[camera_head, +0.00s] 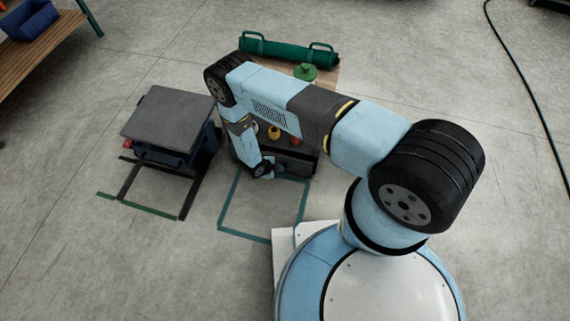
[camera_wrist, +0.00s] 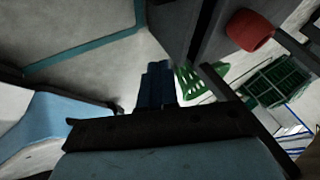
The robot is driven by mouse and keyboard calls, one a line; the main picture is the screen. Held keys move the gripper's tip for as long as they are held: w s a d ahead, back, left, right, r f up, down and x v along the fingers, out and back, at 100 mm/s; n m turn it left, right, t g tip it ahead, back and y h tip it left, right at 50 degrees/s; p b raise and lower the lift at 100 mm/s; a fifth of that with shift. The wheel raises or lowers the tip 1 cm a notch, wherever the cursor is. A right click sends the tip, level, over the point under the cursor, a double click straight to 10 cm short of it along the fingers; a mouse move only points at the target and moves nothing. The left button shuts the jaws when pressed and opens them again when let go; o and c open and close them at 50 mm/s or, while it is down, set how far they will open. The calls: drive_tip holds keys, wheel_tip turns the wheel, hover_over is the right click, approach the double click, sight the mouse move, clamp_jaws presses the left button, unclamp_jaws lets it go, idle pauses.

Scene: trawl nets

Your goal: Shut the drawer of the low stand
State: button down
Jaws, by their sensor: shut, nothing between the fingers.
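The low dark stand (camera_head: 302,159) is in the middle of the head view, partly hidden behind my arm. Its dark front faces my base; the drawer is hard to make out, and I cannot tell how far out it is. My gripper (camera_head: 267,171) is low at the stand's front, left of its middle; its fingertips are too small to tell there. In the wrist view my gripper (camera_wrist: 156,86) shows as two dark blue fingers, shut together and empty. A dark stand panel (camera_wrist: 208,28) is beside them on the right; contact cannot be told.
A red item (camera_head: 296,141) and an orange item (camera_head: 274,132) stand on top. A green-lidded container (camera_head: 305,72) and green roll (camera_head: 288,50) lie behind. A grey-topped unit (camera_head: 166,118) with a black frame is left. The taped floor square (camera_head: 229,205) in front is clear.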

sight(294, 159)
drive_tip(key=shift+w+d+f, duration=1.6)
drive_tip(key=shift+w+f, duration=0.15)
drive_tip(key=shift+f, duration=0.1)
drive_tip(key=shift+w+d+f, duration=1.55)
drive_tip(key=shift+w+f, duration=0.15)
drive_tip(key=shift+f, duration=0.15)
drive_tip(key=shift+w+d, duration=0.2)
drive_tip(key=shift+w, duration=0.4)
drive_tip(key=shift+w+d, duration=0.2)
drive_tip(key=shift+w, duration=0.35)
